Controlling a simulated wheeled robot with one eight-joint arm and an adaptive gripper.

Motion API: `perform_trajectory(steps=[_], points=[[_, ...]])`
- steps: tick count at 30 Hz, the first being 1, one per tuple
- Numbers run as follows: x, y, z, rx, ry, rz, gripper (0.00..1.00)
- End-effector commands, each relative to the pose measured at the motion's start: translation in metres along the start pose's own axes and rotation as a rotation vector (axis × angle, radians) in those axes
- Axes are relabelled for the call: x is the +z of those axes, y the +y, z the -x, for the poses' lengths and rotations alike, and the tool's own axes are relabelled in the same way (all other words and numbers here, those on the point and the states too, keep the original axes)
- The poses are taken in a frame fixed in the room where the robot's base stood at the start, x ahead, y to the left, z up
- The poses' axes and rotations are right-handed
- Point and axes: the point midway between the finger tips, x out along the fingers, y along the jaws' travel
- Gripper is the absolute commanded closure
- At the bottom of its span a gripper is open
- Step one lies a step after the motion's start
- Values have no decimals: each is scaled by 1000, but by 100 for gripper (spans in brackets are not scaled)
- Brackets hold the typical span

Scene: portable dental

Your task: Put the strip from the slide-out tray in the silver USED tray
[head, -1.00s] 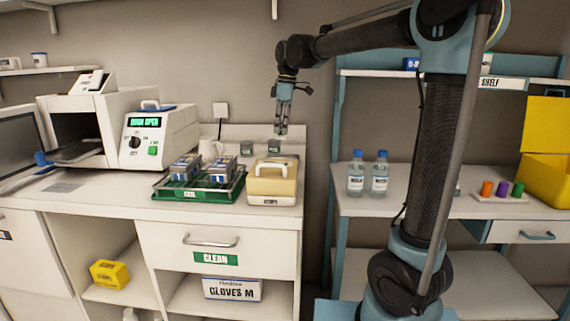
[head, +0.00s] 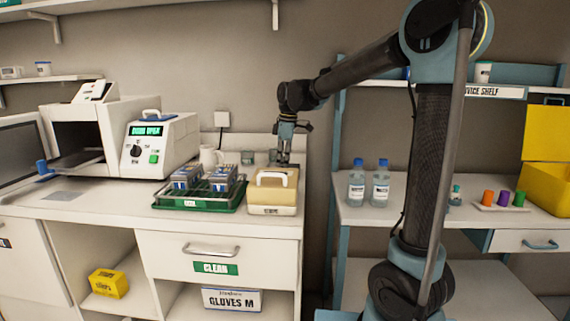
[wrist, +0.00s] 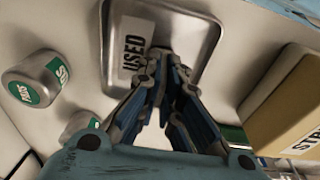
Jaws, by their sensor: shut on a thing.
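The silver USED tray (wrist: 197,28) lies below my gripper in the wrist view, with a white USED label on its left part. In the head view I cannot make the tray out behind the beige box. My gripper (wrist: 168,72) has its fingers close together over the tray, shut on the strip, which the fingers almost wholly hide. In the head view my gripper (head: 283,160) points down just behind the beige box. I cannot tell whether the strip touches the tray. The slide-out tray (head: 82,160) shows at the open front of the white machine (head: 110,135).
The beige box (head: 272,193) with a white handle stands close in front of my gripper. A green rack tray (head: 200,203) with blue-and-white packs stands left of it. Two metal pots with green labels (wrist: 35,82) sit beside the USED tray.

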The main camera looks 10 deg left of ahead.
Motion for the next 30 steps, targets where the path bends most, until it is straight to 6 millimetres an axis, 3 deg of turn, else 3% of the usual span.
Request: perform_trajectory(steps=[5,6,8,20,25,30], points=[[0,0,-2,0,0,0,100],[0,0,-2,0,0,0,88],[0,0,-1,0,0,0,75],[0,0,1,0,0,0,75],[0,0,18,0,0,-1,75],[0,0,48,0,0,0,75]])
